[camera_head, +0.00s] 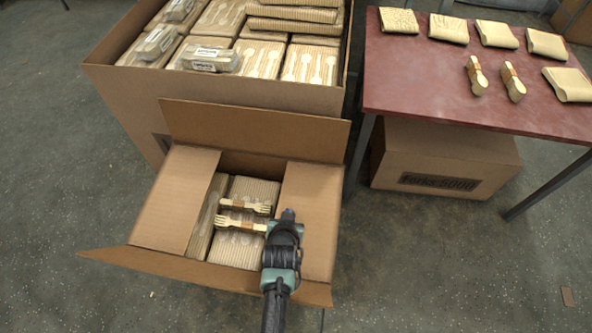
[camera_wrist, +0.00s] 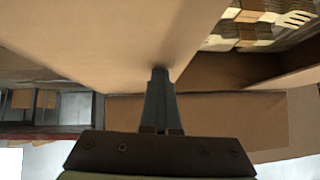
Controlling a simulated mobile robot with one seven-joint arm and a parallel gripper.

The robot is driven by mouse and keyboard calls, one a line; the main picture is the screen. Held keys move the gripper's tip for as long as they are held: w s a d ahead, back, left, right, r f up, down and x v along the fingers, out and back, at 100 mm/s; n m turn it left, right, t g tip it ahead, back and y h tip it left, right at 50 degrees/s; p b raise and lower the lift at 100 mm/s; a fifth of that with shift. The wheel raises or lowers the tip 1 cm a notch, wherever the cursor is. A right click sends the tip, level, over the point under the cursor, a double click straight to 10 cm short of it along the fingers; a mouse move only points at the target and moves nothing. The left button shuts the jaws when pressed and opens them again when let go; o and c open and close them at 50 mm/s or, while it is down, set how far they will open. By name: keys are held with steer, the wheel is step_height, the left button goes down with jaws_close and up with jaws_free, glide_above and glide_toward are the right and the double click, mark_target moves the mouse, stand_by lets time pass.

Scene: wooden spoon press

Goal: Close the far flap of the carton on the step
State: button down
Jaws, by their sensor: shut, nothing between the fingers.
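The open carton (camera_head: 215,272) stands in the lower middle of the head view. Its far flap (camera_head: 255,130) stands up and leans back, against or close to the big box behind. The left flap (camera_head: 175,200) and the right flap (camera_head: 308,215) lie inward over part of the opening. The near flap hangs outward. Bundles of wooden forks (camera_head: 240,222) and wrapped packs show inside. My gripper (camera_head: 288,213) is shut and empty, over the right flap's inner edge. In the wrist view its fingertips (camera_wrist: 160,72) are close to a cardboard panel; contact cannot be told.
A large box (camera_head: 215,92) full of wrapped cutlery packs stands behind the carton. At right a red table (camera_head: 420,75) holds paper packs and two spoon bundles (camera_head: 477,76). A box marked Forks (camera_head: 445,160) sits beneath it.

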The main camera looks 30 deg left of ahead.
steer(key=shift+d+f, duration=0.2)
steer(key=shift+d, duration=0.3)
step_height(320, 180, up, 10)
steer(key=p, duration=0.4)
steer(key=shift+a+r, duration=0.2)
steer(key=shift+a, duration=0.25)
